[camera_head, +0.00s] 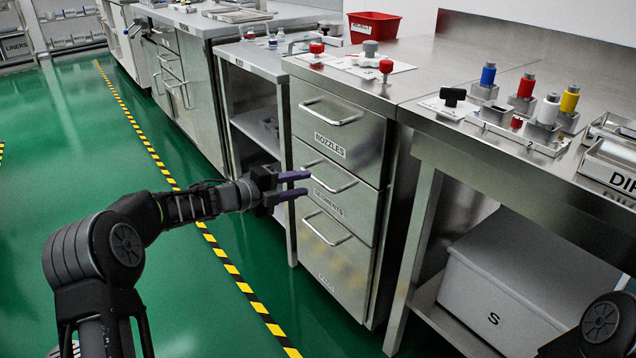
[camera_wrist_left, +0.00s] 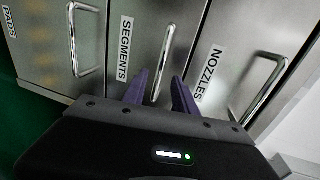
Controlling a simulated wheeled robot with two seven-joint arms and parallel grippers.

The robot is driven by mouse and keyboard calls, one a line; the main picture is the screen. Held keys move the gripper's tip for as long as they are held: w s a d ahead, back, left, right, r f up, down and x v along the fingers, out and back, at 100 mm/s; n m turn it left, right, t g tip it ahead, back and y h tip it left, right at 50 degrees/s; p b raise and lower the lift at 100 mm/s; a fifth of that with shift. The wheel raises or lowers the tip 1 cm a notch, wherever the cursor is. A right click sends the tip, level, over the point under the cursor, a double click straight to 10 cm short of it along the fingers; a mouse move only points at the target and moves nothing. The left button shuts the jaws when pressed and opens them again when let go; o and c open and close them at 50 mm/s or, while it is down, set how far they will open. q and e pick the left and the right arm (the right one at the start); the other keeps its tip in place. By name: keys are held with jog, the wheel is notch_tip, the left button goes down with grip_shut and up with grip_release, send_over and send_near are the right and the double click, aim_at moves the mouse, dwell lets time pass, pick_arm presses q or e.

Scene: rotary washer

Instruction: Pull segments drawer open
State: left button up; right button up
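The segments drawer (camera_head: 350,214) is the middle one of three steel drawers and looks closed. Its bar handle (camera_head: 331,180) stands out above the SEGMENTS label, which also shows in the left wrist view (camera_wrist_left: 125,48). My left gripper (camera_head: 308,184) is in front of this drawer, to the left of the handle, with purple fingers apart. In the left wrist view my left gripper (camera_wrist_left: 160,85) has its open fingers to either side of the near end of the segments handle (camera_wrist_left: 163,62); contact cannot be told. My right gripper is not in view.
The NOZZLES drawer (camera_head: 336,120) is above and the PADS drawer (camera_head: 333,262) below, both with bar handles. An open shelf unit (camera_head: 250,110) stands to the left. A bench with coloured knobs stands right, over a grey box (camera_head: 500,285). Green floor is clear at left.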

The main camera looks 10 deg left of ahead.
aim_at(315, 181)
pick_arm(q)
jog(key=b+x, duration=0.1)
jog(key=x, duration=0.5)
jog(key=shift+c, duration=0.3)
grip_shut()
dwell(1.0)
